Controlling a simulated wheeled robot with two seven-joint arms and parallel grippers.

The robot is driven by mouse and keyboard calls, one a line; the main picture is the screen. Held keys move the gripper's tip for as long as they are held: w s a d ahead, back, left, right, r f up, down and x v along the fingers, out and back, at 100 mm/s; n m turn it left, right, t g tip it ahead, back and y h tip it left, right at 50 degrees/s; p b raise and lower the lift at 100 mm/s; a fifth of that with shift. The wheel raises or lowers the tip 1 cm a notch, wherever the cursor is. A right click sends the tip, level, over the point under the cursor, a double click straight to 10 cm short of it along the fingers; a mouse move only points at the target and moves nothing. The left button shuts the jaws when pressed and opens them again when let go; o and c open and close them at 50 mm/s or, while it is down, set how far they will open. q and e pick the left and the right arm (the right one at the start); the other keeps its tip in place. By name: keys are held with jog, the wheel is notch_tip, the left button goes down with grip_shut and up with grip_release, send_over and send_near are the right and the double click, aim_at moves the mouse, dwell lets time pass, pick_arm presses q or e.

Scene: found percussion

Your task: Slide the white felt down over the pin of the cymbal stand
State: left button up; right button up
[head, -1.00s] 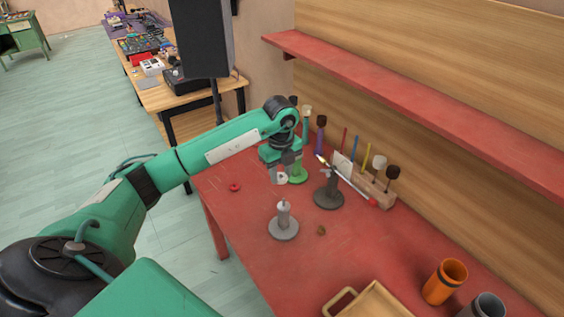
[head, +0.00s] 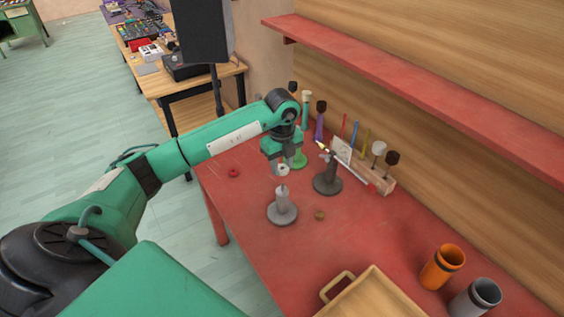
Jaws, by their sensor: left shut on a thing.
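A grey cymbal stand (head: 283,212) with a round base and an upright pin stands on the red table. My left gripper (head: 282,167) points down above the stand and is shut on the white felt (head: 283,170), a small white ring. The felt is just above the pin's tip; in this view I cannot tell whether it is exactly centred over the pin or touches it. My right gripper is not in view.
A dark stand (head: 327,182) and a rack of mallets (head: 378,178) are right of the gripper. A red ring (head: 233,172) and a small brown piece (head: 319,215) lie on the red table (head: 250,215). A wooden tray (head: 372,300), an orange cup (head: 442,266) and a grey cup (head: 475,298) are at front right.

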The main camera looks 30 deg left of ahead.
aim_at(282, 173)
pick_arm(q)
notch_tip(282, 173, down, 3)
jog(key=shift+f+b, duration=0.15)
jog(key=shift+b, duration=0.7)
jog(key=shift+f, duration=0.1)
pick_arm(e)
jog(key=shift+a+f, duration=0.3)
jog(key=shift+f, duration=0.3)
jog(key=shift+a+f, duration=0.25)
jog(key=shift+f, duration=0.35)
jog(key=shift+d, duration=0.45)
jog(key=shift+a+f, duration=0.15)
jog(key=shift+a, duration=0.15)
pick_arm(q)
jog(key=shift+f+b, duration=0.95)
jog(key=shift+f, duration=0.25)
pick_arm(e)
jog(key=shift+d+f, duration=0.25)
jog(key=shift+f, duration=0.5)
pick_arm(q)
jog(key=shift+f+b, duration=0.75)
jog(key=shift+f, duration=0.4)
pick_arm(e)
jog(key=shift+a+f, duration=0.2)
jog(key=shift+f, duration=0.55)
pick_arm(q)
jog(key=o, duration=1)
jog(key=shift+r, duration=0.15)
